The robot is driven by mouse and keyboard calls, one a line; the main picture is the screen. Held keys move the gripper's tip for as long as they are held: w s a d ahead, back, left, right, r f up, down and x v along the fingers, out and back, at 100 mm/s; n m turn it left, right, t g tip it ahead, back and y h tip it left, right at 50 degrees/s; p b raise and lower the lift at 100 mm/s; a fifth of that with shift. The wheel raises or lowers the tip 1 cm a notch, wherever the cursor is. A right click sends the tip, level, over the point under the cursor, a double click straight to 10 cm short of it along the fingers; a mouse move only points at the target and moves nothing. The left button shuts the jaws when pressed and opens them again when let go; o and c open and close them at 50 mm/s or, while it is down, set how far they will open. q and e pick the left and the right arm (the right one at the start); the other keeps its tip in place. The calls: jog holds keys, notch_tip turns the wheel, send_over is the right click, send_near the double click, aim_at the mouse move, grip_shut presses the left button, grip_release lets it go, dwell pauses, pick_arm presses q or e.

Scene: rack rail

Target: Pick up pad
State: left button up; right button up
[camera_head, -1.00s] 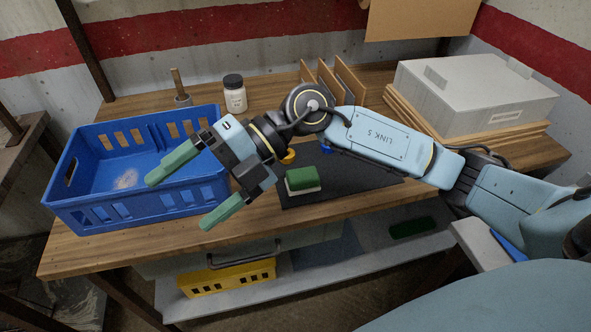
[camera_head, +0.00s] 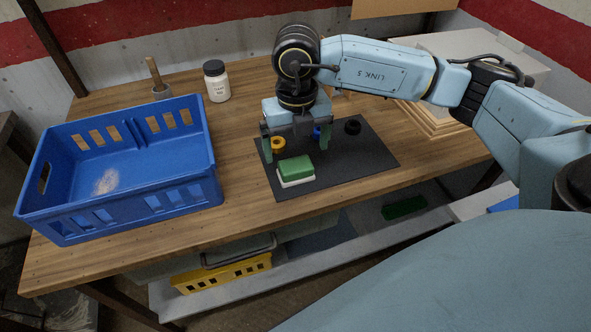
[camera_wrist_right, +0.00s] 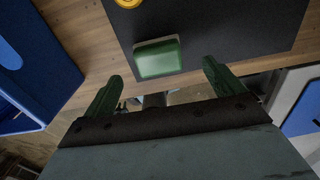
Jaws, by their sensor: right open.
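The pad (camera_head: 296,169), a small block with a green top and a white lower layer, lies on a black mat (camera_head: 358,166) on the wooden table. It also shows in the right wrist view (camera_wrist_right: 158,58), just beyond the fingertips. My right gripper (camera_head: 295,145) points down over the mat, behind the pad in the head view. Its green fingers are spread wide and empty, and they also show in the right wrist view (camera_wrist_right: 163,72). The pad lies outside the jaws. My left gripper is not in view.
A blue crate (camera_head: 130,210) stands left of the mat. A yellow ring (camera_head: 278,143), a blue piece (camera_head: 316,133) and a black piece (camera_head: 352,127) lie on the mat near the gripper. A white jar (camera_head: 217,84) stands behind. Bare wood separates crate and mat.

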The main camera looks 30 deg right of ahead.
aim_at(296, 164)
jog(key=shift+s+a+f, duration=0.1)
jog(key=shift+a+f, duration=0.05)
jog(key=shift+f, duration=3)
jog(key=shift+c, duration=0.4)
jog(key=c, duration=1)
